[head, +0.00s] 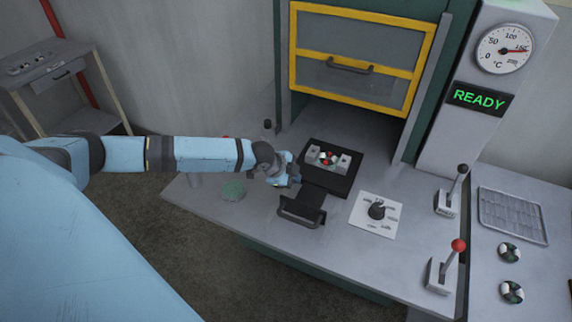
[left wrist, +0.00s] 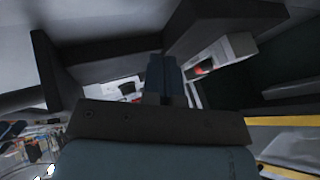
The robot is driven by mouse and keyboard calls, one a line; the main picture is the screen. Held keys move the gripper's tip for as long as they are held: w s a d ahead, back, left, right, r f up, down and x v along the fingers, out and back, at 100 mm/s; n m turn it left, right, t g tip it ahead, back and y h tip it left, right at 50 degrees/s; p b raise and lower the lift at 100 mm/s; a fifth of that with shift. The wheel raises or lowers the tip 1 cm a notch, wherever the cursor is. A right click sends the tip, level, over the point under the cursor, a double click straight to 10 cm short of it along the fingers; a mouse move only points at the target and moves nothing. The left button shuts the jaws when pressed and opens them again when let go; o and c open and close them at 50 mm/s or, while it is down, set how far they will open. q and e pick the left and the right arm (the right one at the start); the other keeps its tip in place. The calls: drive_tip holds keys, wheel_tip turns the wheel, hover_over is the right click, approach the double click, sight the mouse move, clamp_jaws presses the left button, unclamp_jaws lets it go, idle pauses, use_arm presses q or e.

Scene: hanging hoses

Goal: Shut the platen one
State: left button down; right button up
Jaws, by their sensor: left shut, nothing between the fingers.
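The black platen (head: 345,186) sits on the grey worktop under the raised guard, with a small light-coloured block (head: 342,163) and red parts on it. A black bar handle (head: 302,213) sticks out from its front edge. My left gripper (head: 295,181) is at the platen's left side, just behind the handle; I cannot tell whether it touches. In the left wrist view its shut, empty fingers (left wrist: 166,78) point in among dark bars and pale blocks. My right gripper is out of view.
The yellow-framed guard (head: 362,14) with its handle hangs above. A lit READY sign (head: 479,98) is on the column.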

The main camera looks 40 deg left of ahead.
use_arm(q)
drive_tip(key=shift+x, duration=0.95)
drive_tip(key=shift+w, duration=0.15)
